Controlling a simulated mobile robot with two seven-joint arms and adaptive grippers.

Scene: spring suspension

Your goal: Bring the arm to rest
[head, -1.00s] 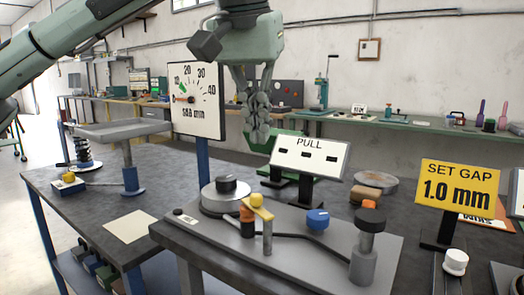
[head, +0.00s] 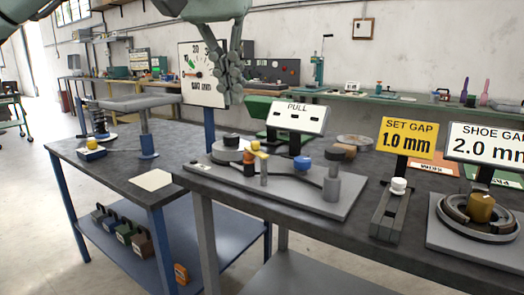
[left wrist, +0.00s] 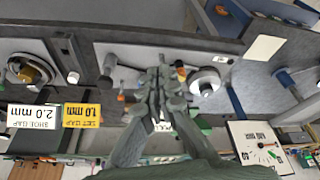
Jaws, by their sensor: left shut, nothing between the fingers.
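My left gripper (head: 235,92) hangs down from the top of the head view, with its fingers shut and empty. It is in the air in front of the gauge board (head: 203,72) and up and left of the PULL sign (head: 299,116). In the left wrist view the shut gripper (left wrist: 160,72) points over the grey plate fixture, with nothing between its fingers. Most of my left arm is cut off by the top edge of the head view. My right gripper is not in view.
Below stands a dark bench with the grey plate fixture (head: 288,194), a yellow SET GAP sign (head: 407,138), and a SHOE GAP sign (head: 490,145) over a round brake assembly (head: 480,208). A spring station (head: 100,125) stands left. Open floor lies at the left.

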